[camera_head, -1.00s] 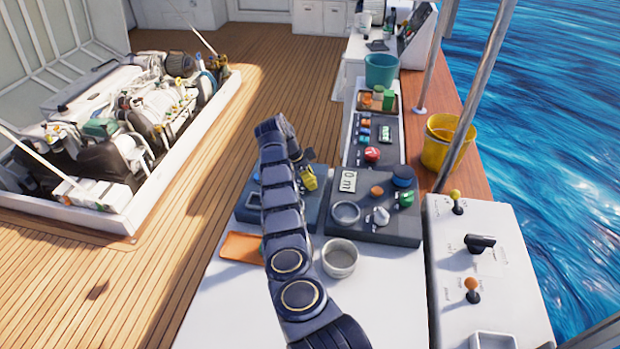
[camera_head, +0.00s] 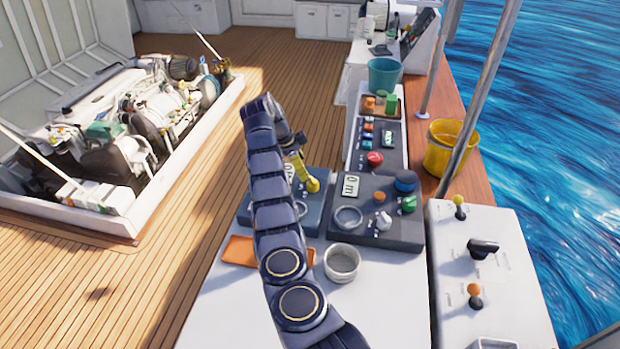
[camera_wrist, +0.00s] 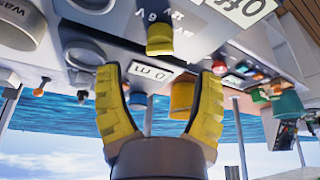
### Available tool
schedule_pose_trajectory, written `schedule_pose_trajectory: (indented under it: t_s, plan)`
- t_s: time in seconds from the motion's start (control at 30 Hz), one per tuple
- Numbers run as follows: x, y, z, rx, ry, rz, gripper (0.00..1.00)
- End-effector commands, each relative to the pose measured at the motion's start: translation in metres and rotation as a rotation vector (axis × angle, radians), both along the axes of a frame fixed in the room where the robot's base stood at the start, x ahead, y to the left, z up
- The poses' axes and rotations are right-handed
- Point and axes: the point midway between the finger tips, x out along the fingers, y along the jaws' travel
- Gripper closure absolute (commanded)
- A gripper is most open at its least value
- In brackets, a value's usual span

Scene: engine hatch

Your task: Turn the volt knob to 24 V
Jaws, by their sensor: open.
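The volt knob (camera_wrist: 160,38) is yellow and shows at the top of the upside-down wrist view. Voltage labels, including 6 V, stand beside it on its dark panel (camera_head: 318,214). My gripper (camera_wrist: 158,72) is open, with its two yellow fingers spread apart and nothing between them that I can see held. The knob lies ahead of the gap between the fingertips, apparently clear of both. In the head view my gripper (camera_head: 301,168) hangs over that panel, beside the knob (camera_head: 313,185), and my arm covers much of the panel.
A dark panel with a 0 m display (camera_head: 351,187) and several buttons stands right of the knob's panel. A grey cup (camera_head: 342,263) and an orange tray (camera_head: 240,251) are in front. A white lever box (camera_head: 508,265) stands at right.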

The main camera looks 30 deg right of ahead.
Motion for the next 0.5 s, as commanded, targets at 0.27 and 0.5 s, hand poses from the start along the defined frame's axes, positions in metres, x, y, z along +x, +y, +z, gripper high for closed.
schedule_pose_trajectory:
  t_s: [0.27, 0.5]
  plan:
    - [0.005, 0.012, 0.037, 0.002, -0.001, -0.003, 0.34]
    - [0.006, 0.016, 0.044, -0.001, 0.000, -0.003, 0.34]
